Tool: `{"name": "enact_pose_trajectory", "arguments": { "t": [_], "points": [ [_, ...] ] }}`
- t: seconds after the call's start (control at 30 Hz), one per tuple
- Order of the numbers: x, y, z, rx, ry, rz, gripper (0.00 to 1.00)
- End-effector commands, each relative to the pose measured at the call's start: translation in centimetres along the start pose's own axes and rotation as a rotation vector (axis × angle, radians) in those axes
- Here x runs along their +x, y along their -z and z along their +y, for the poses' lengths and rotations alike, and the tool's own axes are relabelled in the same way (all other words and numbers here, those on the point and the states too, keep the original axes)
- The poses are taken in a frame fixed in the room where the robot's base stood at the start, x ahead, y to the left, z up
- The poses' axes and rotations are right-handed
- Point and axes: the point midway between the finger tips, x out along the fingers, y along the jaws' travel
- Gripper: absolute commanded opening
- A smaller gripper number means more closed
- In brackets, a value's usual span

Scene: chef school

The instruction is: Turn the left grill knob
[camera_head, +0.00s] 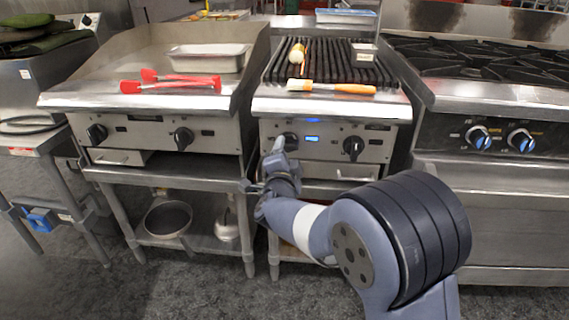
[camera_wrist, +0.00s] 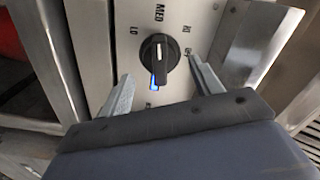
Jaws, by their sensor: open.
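The grill (camera_head: 330,107) stands in the middle of the head view, with two black knobs on its front panel. Its left knob (camera_head: 291,141) is partly hidden behind my gripper (camera_head: 279,152). In the wrist view this black knob (camera_wrist: 158,60) shows in full, with a white pointer line running roughly up and down. LO, MED and HI marks surround it, and a blue light shows at its lower edge. My gripper (camera_wrist: 161,69) is open, with one finger on each side of the knob's lower part. I cannot tell whether either finger touches it.
The right grill knob (camera_head: 353,147) is to the right. A griddle (camera_head: 110,75) with red tongs (camera_head: 175,84) and a metal tray (camera_head: 210,58) stands left. A stove (camera_head: 490,95) stands right. A brush (camera_head: 330,87) lies on the grill's front ledge.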

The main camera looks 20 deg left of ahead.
Motion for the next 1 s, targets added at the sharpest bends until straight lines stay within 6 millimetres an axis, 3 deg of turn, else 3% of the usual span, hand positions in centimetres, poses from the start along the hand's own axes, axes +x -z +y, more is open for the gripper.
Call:
{"name": "enact_pose_trajectory", "arguments": {
  "t": [0.1, 0.33, 1.0],
  "points": [
    [-2.2, 0.0, -0.2, 0.000, 0.000, -0.002, 0.61],
    [-4.8, 0.0, -0.1, 0.001, 0.000, -0.001, 0.61],
    [-4.9, 0.0, 0.1, 0.001, 0.000, 0.001, 0.61]
  ]
}}
